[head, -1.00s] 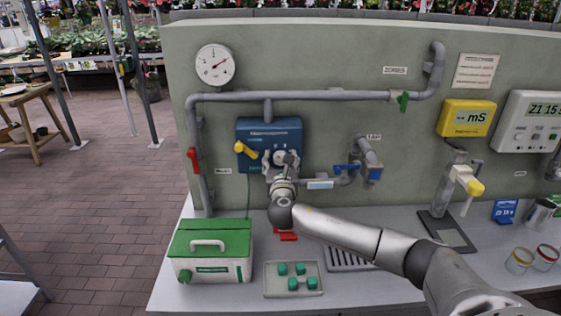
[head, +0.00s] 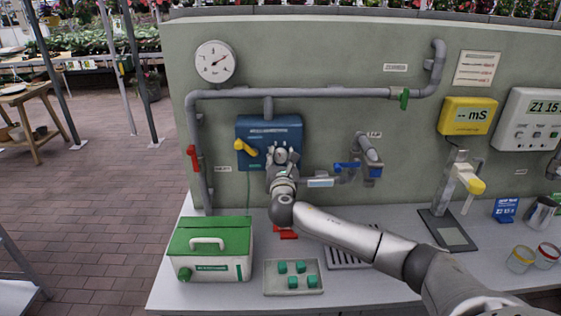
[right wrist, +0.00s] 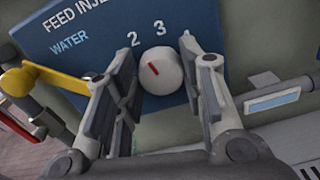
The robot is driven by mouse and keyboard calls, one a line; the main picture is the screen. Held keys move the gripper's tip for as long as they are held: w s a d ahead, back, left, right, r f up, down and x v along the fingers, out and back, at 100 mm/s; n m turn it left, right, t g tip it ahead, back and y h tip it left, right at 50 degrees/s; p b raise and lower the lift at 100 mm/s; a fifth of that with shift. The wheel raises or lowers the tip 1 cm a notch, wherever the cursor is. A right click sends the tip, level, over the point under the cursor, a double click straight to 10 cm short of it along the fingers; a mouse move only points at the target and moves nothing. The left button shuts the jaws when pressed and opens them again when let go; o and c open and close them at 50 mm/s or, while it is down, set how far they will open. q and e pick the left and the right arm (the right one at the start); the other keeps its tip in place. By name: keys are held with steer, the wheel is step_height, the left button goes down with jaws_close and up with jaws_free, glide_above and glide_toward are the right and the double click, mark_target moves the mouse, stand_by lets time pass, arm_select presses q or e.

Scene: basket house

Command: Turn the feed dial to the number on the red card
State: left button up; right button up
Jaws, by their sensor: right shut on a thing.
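The feed dial (right wrist: 162,72) is a round white knob with a red pointer mark, on the blue panel (right wrist: 90,20) marked "FEED INJE…" in the right wrist view. The pointer slants up and left, roughly toward the printed 2; WATER is farther left and 3 is above. My right gripper (right wrist: 158,78) is shut on the dial, one finger on each side. In the head view the right gripper (head: 283,156) covers the dial on the blue box (head: 255,130). My left gripper is not in view. I cannot make out a red card with a number.
A yellow lever (head: 245,147) is left of the gripper and a blue-handled tap (head: 347,166) is right. A green-lidded box (head: 210,262) and a tray of green pieces (head: 294,291) stand below. A flat red object (head: 287,233) lies partly behind my arm.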

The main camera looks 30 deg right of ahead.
steer(key=m, duration=0.1)
steer(key=m+b, duration=0.1)
steer(key=m, duration=0.1)
steer(key=m+b, duration=0.1)
steer(key=m, duration=0.1)
steer(key=shift+f, duration=0.25)
steer(key=m+b, duration=0.3)
steer(key=m, duration=0.3)
steer(key=shift+s+d, duration=0.1)
steer(key=m+b, duration=0.3)
steer(key=m, duration=0.3)
steer(key=shift+f, duration=0.2)
steer(key=m+b, duration=0.1)
steer(key=m, duration=0.4)
steer(key=shift+b, duration=0.3)
steer(key=o, duration=1)
steer(key=shift+r, duration=0.1)
